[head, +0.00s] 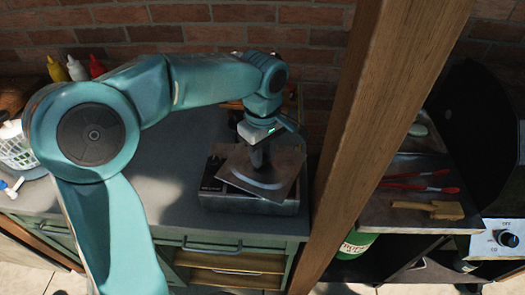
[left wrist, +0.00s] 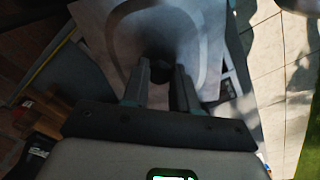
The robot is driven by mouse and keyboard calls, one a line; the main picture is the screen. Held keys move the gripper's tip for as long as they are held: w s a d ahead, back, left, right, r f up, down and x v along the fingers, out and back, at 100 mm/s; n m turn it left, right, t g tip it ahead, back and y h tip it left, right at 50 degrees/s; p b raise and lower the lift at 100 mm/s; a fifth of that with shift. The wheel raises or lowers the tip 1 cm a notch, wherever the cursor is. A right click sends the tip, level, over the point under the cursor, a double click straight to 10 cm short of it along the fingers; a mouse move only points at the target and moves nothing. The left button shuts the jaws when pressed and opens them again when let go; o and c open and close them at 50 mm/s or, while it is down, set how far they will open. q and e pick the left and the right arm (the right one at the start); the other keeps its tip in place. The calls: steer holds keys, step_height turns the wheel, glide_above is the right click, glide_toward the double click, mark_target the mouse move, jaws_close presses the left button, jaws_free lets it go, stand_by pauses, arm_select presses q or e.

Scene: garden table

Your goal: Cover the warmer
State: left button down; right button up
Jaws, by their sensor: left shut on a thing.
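The warmer (head: 232,198) is a dark, low box on the garden counter, right of the middle in the head view. A square grey metal lid (head: 284,168) is over it, turned at an angle to the box and hiding much of its top. My left gripper (head: 259,155) is above the lid and shut on its dark upright knob. In the left wrist view, the lid (left wrist: 205,25) spreads out beyond the fingers (left wrist: 163,85), with the dark knob between them. I cannot tell whether the lid touches the warmer. My right gripper is not in view.
A wooden post (head: 375,110) stands just right of the warmer. Beyond it, a side shelf (head: 385,212) holds red tongs (head: 418,187) and a wooden piece (head: 430,209). Sauce bottles (head: 77,69) and a white basket (head: 17,150) are at left. The counter (head: 180,190) left of the warmer is clear.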

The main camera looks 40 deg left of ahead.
arm_select(q)
steer(key=shift+d+f, duration=0.1)
steer(key=shift+f, duration=0.2)
steer(key=c, duration=0.8)
jaws_free()
step_height(320, 180, up, 16)
steer(key=p, duration=0.1)
steer(key=shift+r+p, duration=0.2)
steer(key=shift+p, duration=0.1)
